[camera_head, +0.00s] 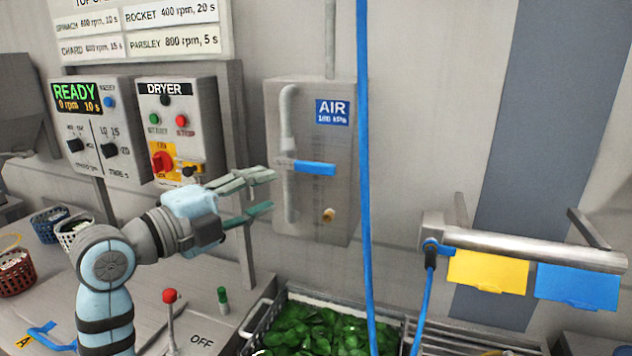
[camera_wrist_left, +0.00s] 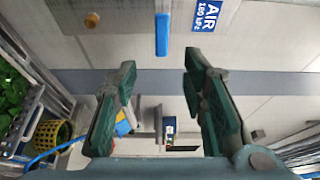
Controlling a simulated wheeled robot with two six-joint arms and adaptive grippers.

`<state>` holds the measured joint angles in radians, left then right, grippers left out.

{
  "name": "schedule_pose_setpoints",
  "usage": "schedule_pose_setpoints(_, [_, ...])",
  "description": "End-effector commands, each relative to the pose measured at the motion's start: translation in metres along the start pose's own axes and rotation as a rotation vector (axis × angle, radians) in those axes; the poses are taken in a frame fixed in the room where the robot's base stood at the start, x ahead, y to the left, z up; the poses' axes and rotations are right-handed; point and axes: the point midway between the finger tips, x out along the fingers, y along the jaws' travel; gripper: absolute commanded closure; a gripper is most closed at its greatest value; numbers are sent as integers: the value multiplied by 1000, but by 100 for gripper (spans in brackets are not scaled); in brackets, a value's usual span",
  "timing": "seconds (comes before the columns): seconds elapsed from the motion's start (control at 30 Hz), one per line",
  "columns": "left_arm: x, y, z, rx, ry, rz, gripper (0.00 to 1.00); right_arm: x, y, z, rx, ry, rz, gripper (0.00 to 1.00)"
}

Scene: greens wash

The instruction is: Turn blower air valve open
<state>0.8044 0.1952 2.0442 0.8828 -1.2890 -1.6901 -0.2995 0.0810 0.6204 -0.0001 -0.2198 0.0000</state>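The blower air valve has a blue lever handle (camera_head: 314,168) lying level, crosswise to the vertical grey pipe (camera_head: 288,205) on a grey metal panel (camera_head: 340,215) marked with a blue AIR sign (camera_head: 332,112). In the left wrist view the blue handle (camera_wrist_left: 162,35) shows at the top, beyond the fingertips. My left gripper (camera_head: 272,191) is open and empty, to the left of and a little below the handle, apart from it in the picture. Its fingers (camera_wrist_left: 158,75) are spread wide in the wrist view. My right gripper is not in view.
A blue hose (camera_head: 364,190) hangs just right of the panel. The dryer control box (camera_head: 205,95) is left of it. A crate (camera_head: 262,325) of greens stands below. A red-knobbed lever (camera_head: 170,297) and a horizontal steel bar (camera_head: 540,247) with colored flaps also show.

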Motion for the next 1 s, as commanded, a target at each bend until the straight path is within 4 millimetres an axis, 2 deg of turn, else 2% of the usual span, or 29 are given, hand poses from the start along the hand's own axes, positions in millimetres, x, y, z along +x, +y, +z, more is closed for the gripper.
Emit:
schedule_pose_setpoints(0.17, [29,-6,-3,7,10,-8,62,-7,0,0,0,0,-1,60])
schedule_pose_setpoints(0.4, [98,-7,-2,7,7,-4,62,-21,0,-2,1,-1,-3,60])
schedule_pose_setpoints(0.53, [124,-6,-2,8,5,-4,62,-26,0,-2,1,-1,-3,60])
schedule_pose_setpoints(0.7, [140,-4,-2,11,4,-4,62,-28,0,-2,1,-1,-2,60])
schedule_pose_setpoints(0.97, [142,-3,-1,11,3,-4,62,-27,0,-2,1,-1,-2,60])
schedule_pose_setpoints(1.0, [142,-3,-1,11,3,-4,68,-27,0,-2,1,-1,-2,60])
